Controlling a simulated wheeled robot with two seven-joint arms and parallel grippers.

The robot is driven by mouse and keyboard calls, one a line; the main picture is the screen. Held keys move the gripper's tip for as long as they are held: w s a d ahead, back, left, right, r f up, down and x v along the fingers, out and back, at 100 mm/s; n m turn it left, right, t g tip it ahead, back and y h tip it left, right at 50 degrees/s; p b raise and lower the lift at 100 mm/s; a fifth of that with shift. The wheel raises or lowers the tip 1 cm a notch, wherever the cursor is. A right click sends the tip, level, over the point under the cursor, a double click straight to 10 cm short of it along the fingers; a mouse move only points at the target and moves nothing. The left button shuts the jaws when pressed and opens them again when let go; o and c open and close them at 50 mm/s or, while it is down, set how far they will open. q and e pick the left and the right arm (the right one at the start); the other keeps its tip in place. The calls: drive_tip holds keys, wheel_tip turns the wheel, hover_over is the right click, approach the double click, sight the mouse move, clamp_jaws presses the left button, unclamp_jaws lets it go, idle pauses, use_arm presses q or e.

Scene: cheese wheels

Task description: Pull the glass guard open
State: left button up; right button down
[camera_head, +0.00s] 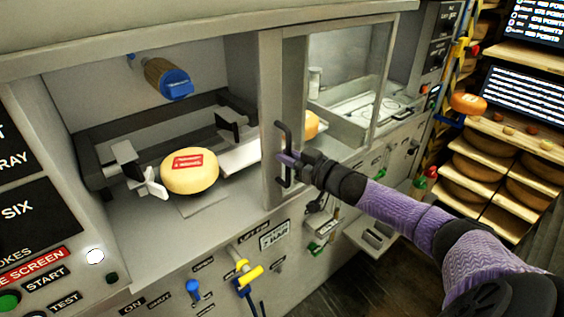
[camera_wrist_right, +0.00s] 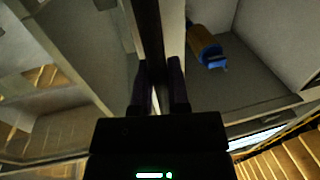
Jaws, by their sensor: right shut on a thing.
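The glass guard (camera_head: 345,75) is a framed clear pane at the right of the machine's front. Its dark vertical handle (camera_head: 283,140) is on the frame's left edge. My right gripper (camera_head: 290,160) reaches in from the right and is shut on the handle. In the right wrist view, the fingers of my right gripper (camera_wrist_right: 165,85) sit on either side of the dark handle bar (camera_wrist_right: 150,40). The opening left of the guard is uncovered. My left gripper is not in view.
A yellow cheese wheel (camera_head: 190,171) with a red label lies in the open bay between metal clamps. A blue-tipped cylinder (camera_head: 175,84) hangs above it. Valves and a yellow-handled lever (camera_head: 250,274) are on the front panel. Shelves of cheese wheels (camera_head: 490,155) stand at the right.

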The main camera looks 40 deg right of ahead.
drive_tip(key=shift+d, duration=0.5)
drive_tip(key=c, duration=0.6)
unclamp_jaws()
drive_tip(key=shift+c, duration=0.2)
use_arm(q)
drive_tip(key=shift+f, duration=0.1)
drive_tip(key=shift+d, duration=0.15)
use_arm(e)
drive_tip(key=shift+s, duration=0.1)
drive_tip(key=shift+s+d+f, duration=0.1)
drive_tip(key=shift+s, duration=0.2)
use_arm(q)
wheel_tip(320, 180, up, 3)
drive_tip(key=p, duration=0.3)
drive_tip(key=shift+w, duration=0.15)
use_arm(e)
drive_tip(key=v, duration=0.9)
